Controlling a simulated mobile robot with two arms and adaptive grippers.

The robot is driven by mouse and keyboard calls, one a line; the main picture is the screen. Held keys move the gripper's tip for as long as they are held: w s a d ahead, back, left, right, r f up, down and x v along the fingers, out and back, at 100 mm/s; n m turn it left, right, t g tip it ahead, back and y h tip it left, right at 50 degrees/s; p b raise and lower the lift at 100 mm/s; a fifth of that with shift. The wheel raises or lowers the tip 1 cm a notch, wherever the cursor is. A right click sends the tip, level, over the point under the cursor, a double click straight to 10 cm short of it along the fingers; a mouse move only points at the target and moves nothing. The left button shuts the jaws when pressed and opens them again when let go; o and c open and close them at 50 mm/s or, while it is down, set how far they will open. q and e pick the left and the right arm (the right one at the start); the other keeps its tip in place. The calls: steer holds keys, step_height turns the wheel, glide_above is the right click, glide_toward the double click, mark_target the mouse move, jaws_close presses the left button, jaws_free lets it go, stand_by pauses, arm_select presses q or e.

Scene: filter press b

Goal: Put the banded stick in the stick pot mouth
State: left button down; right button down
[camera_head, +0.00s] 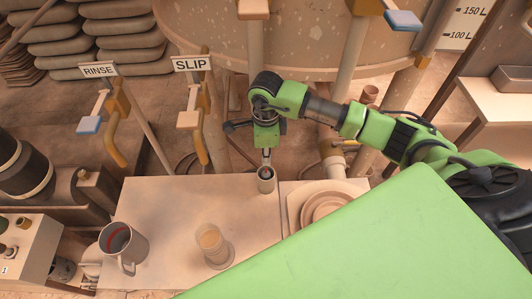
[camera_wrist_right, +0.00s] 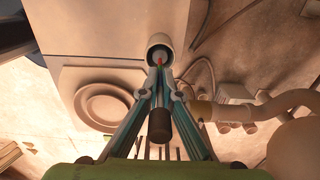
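My right gripper (camera_head: 267,156) points down over the small grey stick pot (camera_head: 266,184) at the back edge of the pale table. In the wrist view its fingers (camera_wrist_right: 161,84) close together around the banded stick (camera_wrist_right: 160,125). The stick's thick dark end faces the camera, and a thin red part shows beyond the fingertips. That red part lines up with the pot's round mouth (camera_wrist_right: 160,42); whether it is inside or just above the rim I cannot tell. Most of the stick is hidden by the fingers. My left gripper is not in view.
A grey mug with a reddish inside (camera_head: 122,246) and a clear-looking beaker (camera_head: 212,246) stand on the table (camera_head: 170,205). A round stepped plate (camera_head: 326,208) lies to the right of the pot. Levers labelled RINSE and SLIP (camera_head: 192,64) rise behind the table.

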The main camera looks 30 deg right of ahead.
steer(key=shift+f+b, duration=0.6)
steer(key=shift+f, duration=0.7)
steer(key=c, duration=2.2)
jaws_free()
